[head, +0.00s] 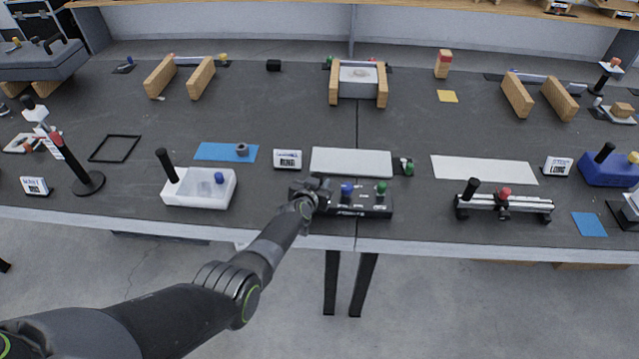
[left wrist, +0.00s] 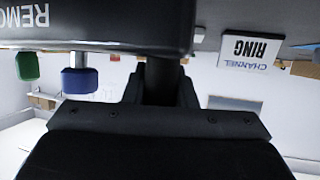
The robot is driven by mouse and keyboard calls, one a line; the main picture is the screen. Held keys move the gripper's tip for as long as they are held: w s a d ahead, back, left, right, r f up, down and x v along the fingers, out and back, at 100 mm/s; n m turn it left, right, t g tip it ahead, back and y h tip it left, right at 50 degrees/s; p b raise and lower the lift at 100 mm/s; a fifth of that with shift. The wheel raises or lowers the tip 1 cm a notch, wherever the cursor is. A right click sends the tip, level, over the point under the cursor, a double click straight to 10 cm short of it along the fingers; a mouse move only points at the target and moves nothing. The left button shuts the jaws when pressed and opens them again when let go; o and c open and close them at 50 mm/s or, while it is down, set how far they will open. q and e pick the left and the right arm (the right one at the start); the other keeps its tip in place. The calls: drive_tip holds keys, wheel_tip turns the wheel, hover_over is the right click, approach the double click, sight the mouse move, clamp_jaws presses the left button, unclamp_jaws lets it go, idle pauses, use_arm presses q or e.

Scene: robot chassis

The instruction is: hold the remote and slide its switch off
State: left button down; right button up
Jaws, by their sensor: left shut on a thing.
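The remote (head: 365,211) is a black box near the front edge of the table in the head view. A blue knob (head: 347,189) and a green knob (head: 381,187) stand on it. My left gripper (head: 314,192) is shut on the remote at its left end. In the left wrist view, which looks upside down, the remote's dark body (left wrist: 100,25) fills the upper left with part of its lettering. The blue knob (left wrist: 80,83) and green knob (left wrist: 27,66) hang below it there. The grip itself is mostly hidden. My right gripper is not in view.
A light grey panel (head: 351,162) lies behind the remote. A small sign (head: 288,159) stands behind my gripper. A white box (head: 199,188) with a black post is to the left, and a rail device (head: 503,205) to the right. Bare table lies between remote and rail.

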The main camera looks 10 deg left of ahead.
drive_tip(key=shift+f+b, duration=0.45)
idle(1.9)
